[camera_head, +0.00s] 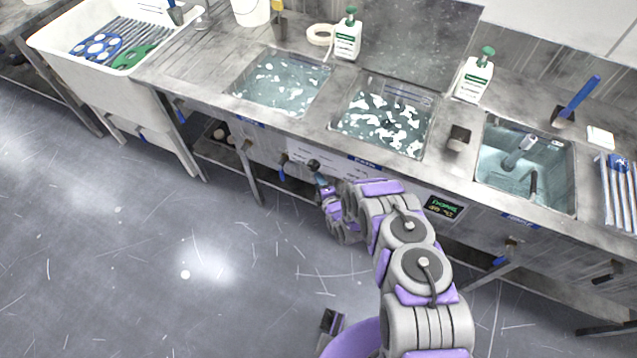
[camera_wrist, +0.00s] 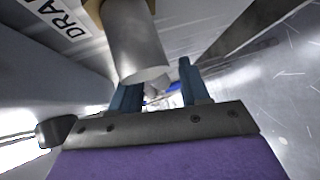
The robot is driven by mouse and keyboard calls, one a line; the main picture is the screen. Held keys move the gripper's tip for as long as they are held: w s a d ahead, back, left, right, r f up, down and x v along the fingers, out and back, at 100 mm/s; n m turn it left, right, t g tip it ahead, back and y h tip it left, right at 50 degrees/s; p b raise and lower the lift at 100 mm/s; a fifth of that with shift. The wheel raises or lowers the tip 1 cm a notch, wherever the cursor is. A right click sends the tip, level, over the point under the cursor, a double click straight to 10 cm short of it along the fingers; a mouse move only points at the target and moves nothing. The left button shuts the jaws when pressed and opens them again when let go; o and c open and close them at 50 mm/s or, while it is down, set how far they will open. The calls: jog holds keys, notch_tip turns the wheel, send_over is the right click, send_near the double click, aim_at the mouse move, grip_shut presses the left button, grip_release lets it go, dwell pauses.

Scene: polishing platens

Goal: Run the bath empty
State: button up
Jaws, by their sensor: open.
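Three baths are set in the steel bench: the left bath (camera_head: 282,84) and middle bath (camera_head: 384,116) hold water with white foam, and the right bath (camera_head: 525,165) holds clearer water with fittings standing in it. My gripper is open at the bench front below the middle bath. In the wrist view a grey pipe (camera_wrist: 137,45) is close above my open fingers (camera_wrist: 157,88), beside a label (camera_wrist: 62,18) reading "DRA". Whether the fingers touch the pipe is unclear.
Another valve (camera_head: 510,247) hangs under the right bath. Pump bottles (camera_head: 347,39) (camera_head: 474,78) stand on the bench. A white sink (camera_head: 108,75) with a rack of discs is at the left. The grey floor (camera_head: 110,240) is clear at left.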

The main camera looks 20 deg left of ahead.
jog(key=shift+w+a+f, duration=0.15)
jog(key=shift+w+a, duration=0.15)
jog(key=shift+a, duration=0.05)
jog(key=shift+c, duration=0.4)
grip_shut()
